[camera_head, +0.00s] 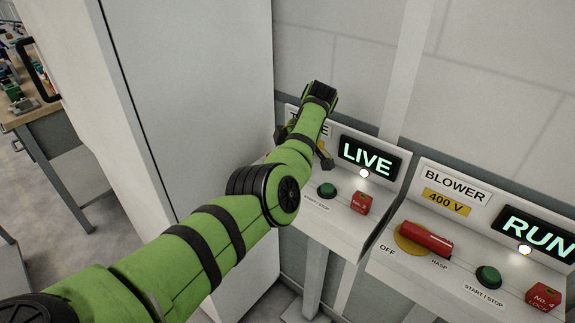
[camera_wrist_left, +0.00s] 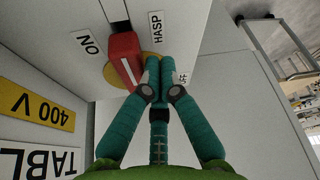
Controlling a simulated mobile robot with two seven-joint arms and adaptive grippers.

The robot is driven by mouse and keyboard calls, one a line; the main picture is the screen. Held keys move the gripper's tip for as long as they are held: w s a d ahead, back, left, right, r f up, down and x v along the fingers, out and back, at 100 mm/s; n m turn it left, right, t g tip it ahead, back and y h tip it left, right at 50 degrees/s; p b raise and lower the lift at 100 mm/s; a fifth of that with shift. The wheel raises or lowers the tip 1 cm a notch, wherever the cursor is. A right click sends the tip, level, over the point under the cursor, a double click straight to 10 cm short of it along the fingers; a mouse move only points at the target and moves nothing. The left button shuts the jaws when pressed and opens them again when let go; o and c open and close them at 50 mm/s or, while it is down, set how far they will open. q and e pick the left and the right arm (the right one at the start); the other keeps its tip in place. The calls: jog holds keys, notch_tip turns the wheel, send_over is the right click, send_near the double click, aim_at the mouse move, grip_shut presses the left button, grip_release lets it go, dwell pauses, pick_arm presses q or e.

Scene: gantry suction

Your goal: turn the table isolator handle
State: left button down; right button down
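The table isolator has a red handle (camera_wrist_left: 124,58) on a yellow disc (camera_wrist_left: 110,72), seen in the left wrist view between labels ON, HASP and OFF. My left gripper (camera_wrist_left: 157,66) has its teal fingers drawn together, with the tips right beside the handle, on the OFF side. The handle is not between the fingers; I cannot tell whether they touch it. In the head view my arm hides this handle and most of the gripper. The table panel there has a lit LIVE display (camera_head: 369,157). My right gripper is not in view.
The table panel also has a green button (camera_head: 327,190) and a red lock (camera_head: 361,203). To its right stands the blower panel with its own red handle (camera_head: 427,239) and a RUN display (camera_head: 536,232). A tall pale cabinet (camera_head: 215,90) stands close on the left.

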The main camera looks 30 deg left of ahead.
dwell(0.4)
pick_arm(q)
jog(key=v, duration=1.2)
jog(key=shift+s, duration=0.1)
